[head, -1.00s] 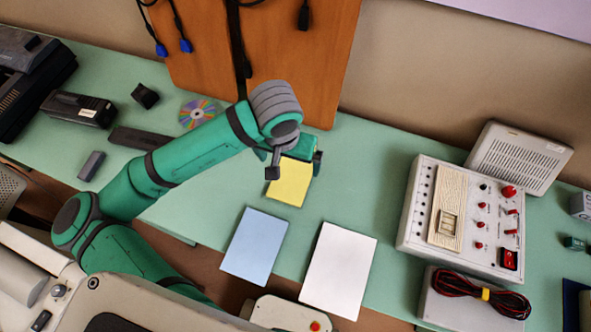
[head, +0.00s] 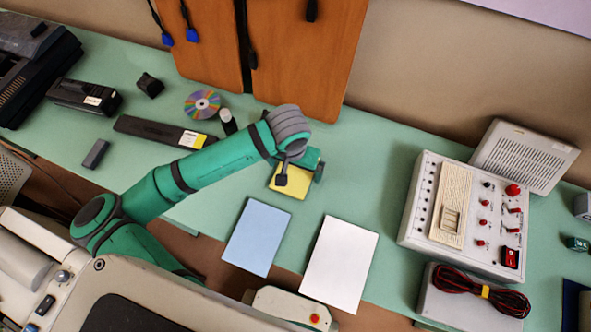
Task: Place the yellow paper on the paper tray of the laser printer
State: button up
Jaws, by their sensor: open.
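The yellow paper (head: 289,190) lies on the green table, behind the blue and white sheets. Its upper part is hidden under my gripper. My gripper (head: 300,178) is open and empty above the yellow paper, with one finger over the paper and the other by its right edge. I cannot tell whether the fingertips touch the paper or table. I cannot make out a laser printer or its paper tray for certain; a dark machine (head: 35,66) at the far left is cut off by the picture edge.
A blue sheet (head: 256,238) and a white sheet (head: 339,264) lie near the front edge. A control box (head: 466,215) and coiled cables (head: 480,292) are at right. A disc (head: 202,105) and black items lie at left. A wooden board (head: 300,60) stands behind.

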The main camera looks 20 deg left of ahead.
jog(key=shift+w+f, duration=0.1)
jog(key=shift+f, duration=0.25)
jog(key=shift+w, duration=0.1)
jog(key=shift+c, duration=0.6)
jog(key=c, duration=1.1)
jog(key=shift+d+r, duration=0.1)
